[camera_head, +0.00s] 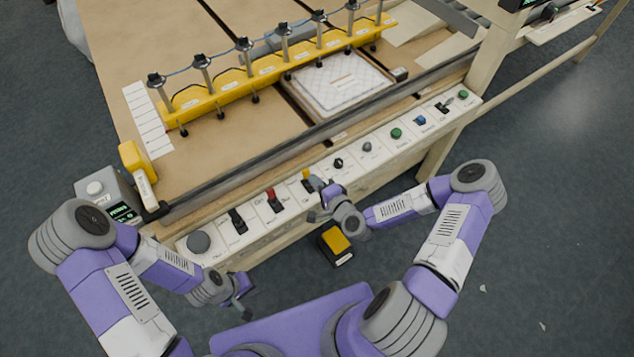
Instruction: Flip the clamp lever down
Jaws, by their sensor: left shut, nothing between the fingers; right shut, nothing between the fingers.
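The front control panel (290,206) carries a row of levers, knobs and buttons; its labels are too small to read, so I cannot tell for sure which is the clamp lever. A yellow lever (306,174) stands up from its black slot, with a red lever (271,195) and a black lever (237,220) to its left. My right gripper (319,184) is shut and empty, right beside the yellow lever; whether they touch is unclear. My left gripper (246,304) is shut and empty, low in front of the panel's left part, away from the levers.
Behind the panel, a quilted white pad (341,82) lies on the table under a yellow bar (270,72) with several posts. A grey box with a display (107,195) and a yellow-handled part (134,163) stand at the left corner. A black-and-yellow box (336,243) is below the panel.

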